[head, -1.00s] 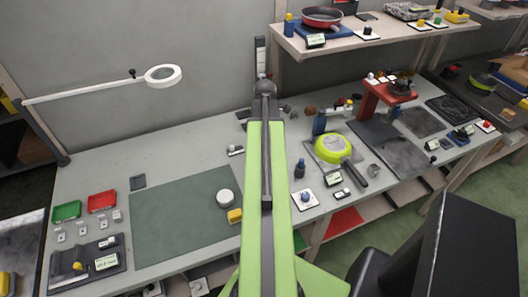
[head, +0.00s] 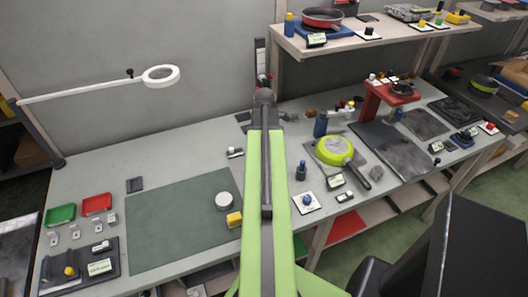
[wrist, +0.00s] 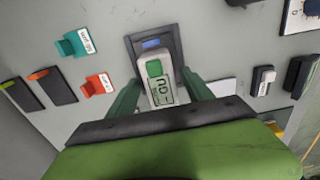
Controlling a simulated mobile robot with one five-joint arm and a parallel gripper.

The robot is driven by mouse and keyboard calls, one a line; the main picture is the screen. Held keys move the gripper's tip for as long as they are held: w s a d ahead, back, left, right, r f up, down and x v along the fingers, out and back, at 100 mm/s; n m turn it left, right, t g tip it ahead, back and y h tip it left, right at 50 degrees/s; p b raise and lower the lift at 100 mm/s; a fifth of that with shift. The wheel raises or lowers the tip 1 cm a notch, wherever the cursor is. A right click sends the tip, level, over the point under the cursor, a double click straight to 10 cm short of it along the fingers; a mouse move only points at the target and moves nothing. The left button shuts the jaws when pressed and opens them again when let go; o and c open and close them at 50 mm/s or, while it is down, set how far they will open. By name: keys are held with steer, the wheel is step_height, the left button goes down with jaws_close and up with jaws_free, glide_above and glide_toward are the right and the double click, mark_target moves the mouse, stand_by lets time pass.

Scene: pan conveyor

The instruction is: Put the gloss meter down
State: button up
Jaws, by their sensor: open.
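The gloss meter (wrist: 157,78) is a pale grey handheld block with a green patch and a display that seems to read "GU". In the wrist view it lies between the two dark green fingers of my gripper (wrist: 160,92), which is open, with a finger on each side. Its far end overlaps a dark grey base (wrist: 133,46) with a blue patch. I cannot tell whether the meter rests fully on it or whether the fingers touch it. In the head view my arm hides the gripper and the meter.
In the wrist view, a teal labelled block (wrist: 75,43), a red labelled block (wrist: 97,86) and dark pads (wrist: 52,87) lie left. Small devices (wrist: 262,80) lie right. In the head view, a green pan (head: 334,150) stands right of my arm; the green mat (head: 175,220) has free room.

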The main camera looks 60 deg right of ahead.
step_height(320, 180, up, 12)
steer(key=p, duration=1.2)
steer(key=shift+r, duration=0.15)
steer(key=w+a+m, duration=0.3)
steer(key=w+a, duration=0.6)
steer(key=a, duration=0.4)
steer(key=w+a+m, duration=0.2)
steer(key=w+a, duration=0.8)
steer(key=a, duration=0.2)
steer(key=w+a+f+m+b, duration=0.1)
steer(key=a+m, duration=0.1)
steer(key=a, duration=1)
steer(key=w+a+f+m+b, duration=0.1)
steer(key=a+m, duration=0.2)
steer(key=a, duration=1)
steer(key=shift+w+f+m, duration=0.15)
steer(key=shift+w+m, duration=0.15)
steer(key=shift+w, duration=0.05)
steer(key=shift+a+r+p, duration=0.1)
steer(key=shift+r+p, duration=0.2)
steer(key=shift+c, duration=0.2)
